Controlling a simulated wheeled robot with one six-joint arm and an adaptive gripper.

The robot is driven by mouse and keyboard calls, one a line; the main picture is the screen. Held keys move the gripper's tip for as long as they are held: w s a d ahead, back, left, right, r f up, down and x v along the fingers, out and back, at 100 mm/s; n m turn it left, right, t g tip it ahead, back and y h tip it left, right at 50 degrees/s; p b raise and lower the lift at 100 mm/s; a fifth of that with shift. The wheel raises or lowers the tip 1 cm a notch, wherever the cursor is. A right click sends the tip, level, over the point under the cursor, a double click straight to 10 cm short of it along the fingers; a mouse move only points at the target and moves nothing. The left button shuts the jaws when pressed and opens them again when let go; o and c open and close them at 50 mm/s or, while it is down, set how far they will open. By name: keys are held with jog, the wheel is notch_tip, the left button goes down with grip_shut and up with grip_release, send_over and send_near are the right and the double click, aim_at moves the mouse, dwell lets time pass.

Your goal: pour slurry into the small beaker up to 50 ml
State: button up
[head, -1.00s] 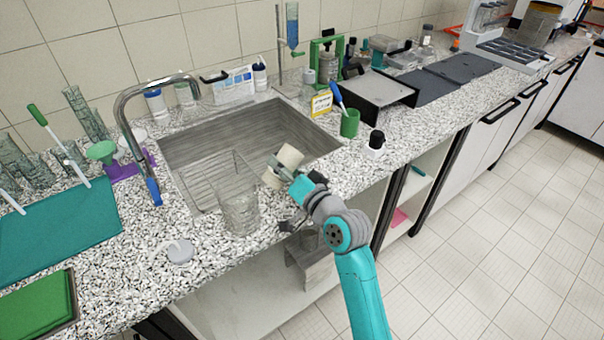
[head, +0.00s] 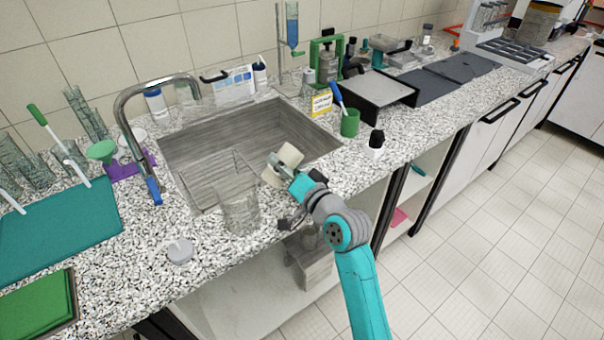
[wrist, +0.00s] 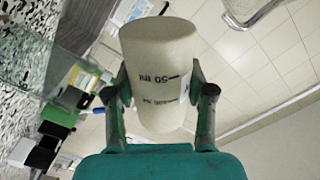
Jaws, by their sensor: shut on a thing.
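My gripper (wrist: 160,110) is shut on an off-white small beaker (wrist: 158,65) with a printed 50 ml mark. In the head view the held beaker (head: 283,165) is tilted, in the air over the front right part of the sink. Its inside does not show, so I cannot tell what is in it. A larger clear glass beaker (head: 239,208) stands upright on the counter at the sink's front edge, left of my gripper and apart from the held beaker. I cannot make out any slurry in it.
The sink (head: 240,135) has a tap (head: 135,100) on its left. A grey lid-like piece (head: 180,251) lies on the counter in front.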

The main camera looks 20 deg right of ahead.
jog(key=shift+r+m, duration=0.3)
jog(key=shift+m, duration=0.3)
dwell(0.9)
jog(key=shift+f+m+p, duration=0.35)
jog(key=shift+m+p, duration=0.05)
jog(key=shift+m, duration=0.5)
jog(key=shift+f+m+p, duration=0.3)
jog(key=shift+m+p, duration=0.1)
jog(key=shift+m, duration=0.5)
dwell(3.9)
jog(key=n, duration=0.1)
jog(key=r+n, duration=0.1)
jog(key=n, duration=0.1)
jog(key=shift+r, duration=0.15)
jog(key=shift+f+n, duration=0.25)
jog(key=shift+n, duration=0.55)
